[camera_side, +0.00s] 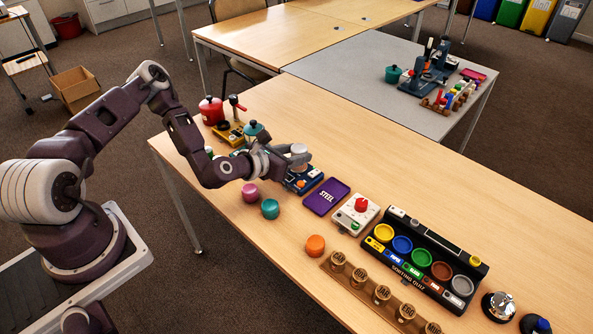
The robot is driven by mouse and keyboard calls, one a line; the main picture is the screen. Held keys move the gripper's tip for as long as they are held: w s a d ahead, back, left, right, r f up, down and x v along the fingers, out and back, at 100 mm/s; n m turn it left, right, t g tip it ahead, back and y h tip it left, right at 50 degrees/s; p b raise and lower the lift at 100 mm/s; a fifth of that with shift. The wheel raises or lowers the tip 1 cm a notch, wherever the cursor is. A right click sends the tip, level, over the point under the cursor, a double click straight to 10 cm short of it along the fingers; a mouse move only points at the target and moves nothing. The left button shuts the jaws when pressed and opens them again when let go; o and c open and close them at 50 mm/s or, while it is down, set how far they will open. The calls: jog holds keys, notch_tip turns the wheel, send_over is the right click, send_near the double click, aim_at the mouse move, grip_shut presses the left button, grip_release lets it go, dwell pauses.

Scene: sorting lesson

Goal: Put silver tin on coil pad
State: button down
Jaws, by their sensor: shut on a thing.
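The silver tin (298,149) is pale grey and shows between the fingers of my gripper (299,158). My gripper is shut on it, and the fingers hide its lower part. The tin is above the back-left part of a dark blue device (305,183), which I take to be the coil pad. My gripper hides much of that device's top. I cannot tell whether the tin touches it or hangs just above it.
A purple STEEL card (326,197) and a white red-knobbed box (357,213) lie to the right. Pink (249,192), teal (270,209) and orange (315,245) tins stand in front. A sorting box (413,236) and wooden rack (362,279) lie further right. A red pot (211,111) stands behind.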

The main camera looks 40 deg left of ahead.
jog(key=w+a+n+y, duration=0.2)
jog(key=w+a, duration=0.2)
notch_tip(320, 180, down, 8)
jog(key=shift+w, duration=0.1)
jog(key=c, duration=0.8)
grip_release()
jog(key=shift+f, duration=0.15)
